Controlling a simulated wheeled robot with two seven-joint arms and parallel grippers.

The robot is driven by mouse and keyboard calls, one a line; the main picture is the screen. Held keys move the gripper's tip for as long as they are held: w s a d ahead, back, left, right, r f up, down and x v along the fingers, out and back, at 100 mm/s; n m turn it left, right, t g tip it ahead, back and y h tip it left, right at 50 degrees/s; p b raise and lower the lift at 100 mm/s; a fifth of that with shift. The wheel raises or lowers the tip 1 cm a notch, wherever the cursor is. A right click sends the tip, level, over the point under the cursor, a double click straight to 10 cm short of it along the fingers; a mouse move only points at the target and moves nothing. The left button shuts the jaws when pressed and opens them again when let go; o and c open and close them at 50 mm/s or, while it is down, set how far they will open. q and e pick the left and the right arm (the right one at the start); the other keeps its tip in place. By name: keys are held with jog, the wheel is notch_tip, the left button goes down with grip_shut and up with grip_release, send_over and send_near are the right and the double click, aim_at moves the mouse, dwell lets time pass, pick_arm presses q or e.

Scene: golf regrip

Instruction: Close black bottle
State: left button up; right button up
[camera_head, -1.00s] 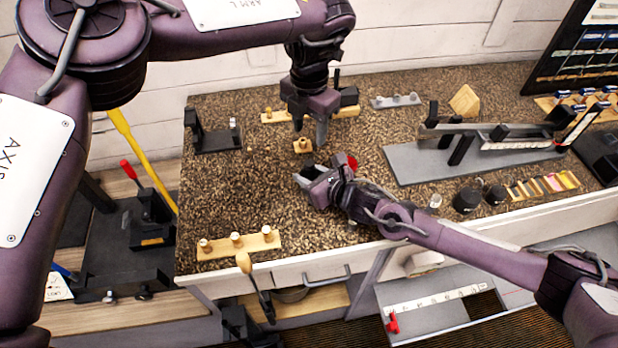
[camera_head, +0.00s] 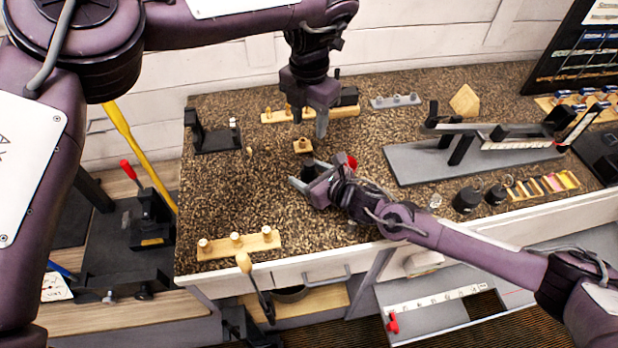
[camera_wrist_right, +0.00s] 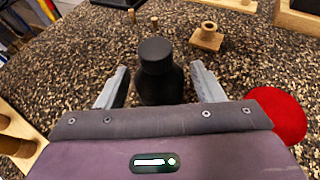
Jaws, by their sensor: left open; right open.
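The black bottle (camera_wrist_right: 160,85) stands upright in the right wrist view, with a wide black cap (camera_wrist_right: 154,52) on its top. I cannot tell how tight the cap is. My right gripper (camera_head: 302,176) is open, with one finger on each side of the bottle in its wrist view (camera_wrist_right: 157,88); gaps show beside the bottle. My left gripper (camera_head: 307,118) is open and empty, pointing down above the speckled counter, behind the right gripper.
A small wooden block with a hole (camera_head: 303,146) stands just behind the right gripper. A red disc (camera_wrist_right: 277,115) lies beside it. A wooden peg rack (camera_head: 240,243) is at the front left. A grey stand (camera_head: 440,165) and black weights (camera_head: 466,201) are to the right.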

jog(key=shift+s+d+r, duration=0.1)
jog(key=shift+s+d, duration=0.3)
jog(key=shift+d, duration=0.05)
jog(key=b+v, duration=0.2)
jog(key=v, duration=0.3)
jog(key=shift+s+d+r, duration=0.35)
jog(key=shift+s+r, duration=0.05)
jog(key=shift+s, duration=0.1)
